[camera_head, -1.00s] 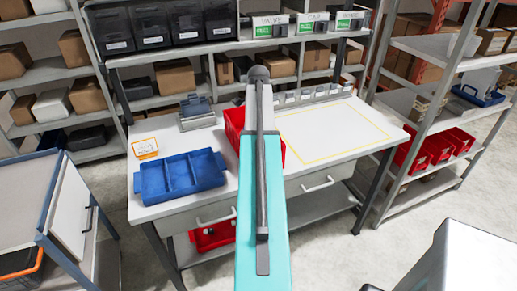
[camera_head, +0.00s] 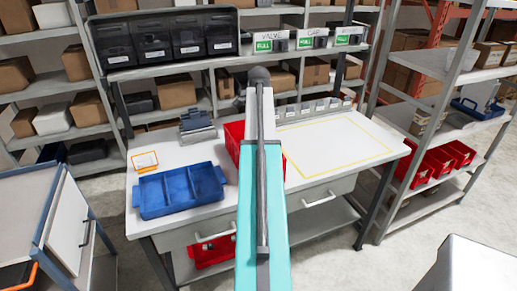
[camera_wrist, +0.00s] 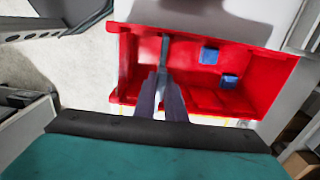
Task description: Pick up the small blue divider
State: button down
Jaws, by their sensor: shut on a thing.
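Two small blue blocks, one farther (camera_wrist: 209,55) and one nearer (camera_wrist: 229,81), lie in the red bin (camera_wrist: 275,70) in the wrist view. My gripper (camera_wrist: 161,76) reaches over the left part of this bin, its two fingers close together. It is shut on a thin, dark grey-blue piece (camera_wrist: 165,49) seen nearly edge-on at the fingertips. I cannot tell its full shape or whether it touches the bin. In the head view my arm hides the gripper and most of the red bin (camera_head: 234,139) on the workbench.
A blue three-compartment tray (camera_head: 180,189) is on the bench left of the red bin. A grey-blue stand (camera_head: 197,122) and an orange-framed card (camera_head: 145,160) are behind it. Labelled dispensers (camera_head: 306,40) hang above. The yellow-outlined area (camera_head: 335,145) at right is clear.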

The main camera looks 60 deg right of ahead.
notch_tip(320, 180, up, 14)
jog(key=b, duration=0.1)
jog(key=shift+f, duration=0.15)
dwell(0.3)
dwell(0.5)
